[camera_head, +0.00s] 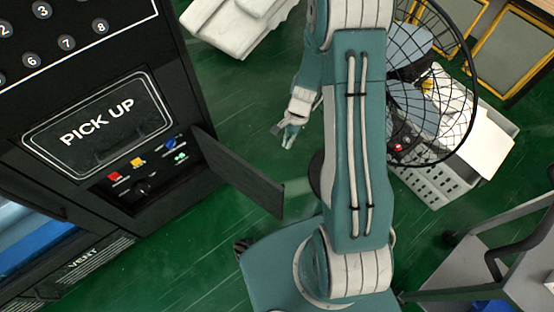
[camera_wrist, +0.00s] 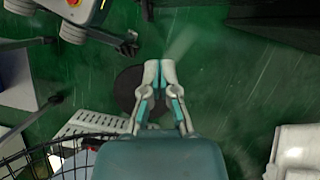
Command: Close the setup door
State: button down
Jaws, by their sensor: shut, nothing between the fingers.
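The setup door (camera_head: 240,172) is a flat black panel on the lower front of the black vending machine (camera_head: 165,60). It stands open, swung out to the right from its hinge side. Behind it, the setup compartment (camera_head: 140,178) shows red, yellow, blue and green buttons and a dark knob. My gripper (camera_head: 287,143) is above and right of the door's free edge in the head view, apart from it in the picture. In the wrist view my gripper (camera_wrist: 158,66) has its fingertips together with nothing between them. I cannot clearly tell the door in the wrist view.
A PICK UP flap (camera_head: 98,122) is above the compartment. A black wire-cage fan (camera_head: 432,80) and a grey-white crate (camera_head: 440,185) stand at the right. A grey cart (camera_head: 500,255) is at lower right. Green floor (camera_head: 215,245) is clear around the door.

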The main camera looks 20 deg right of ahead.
jog(key=s+a+f, duration=0.4)
jog(key=a+f, duration=0.2)
jog(key=f, duration=0.2)
jog(key=shift+a+f, duration=0.15)
jog(key=shift+f, duration=0.15)
jog(key=shift+s, duration=0.1)
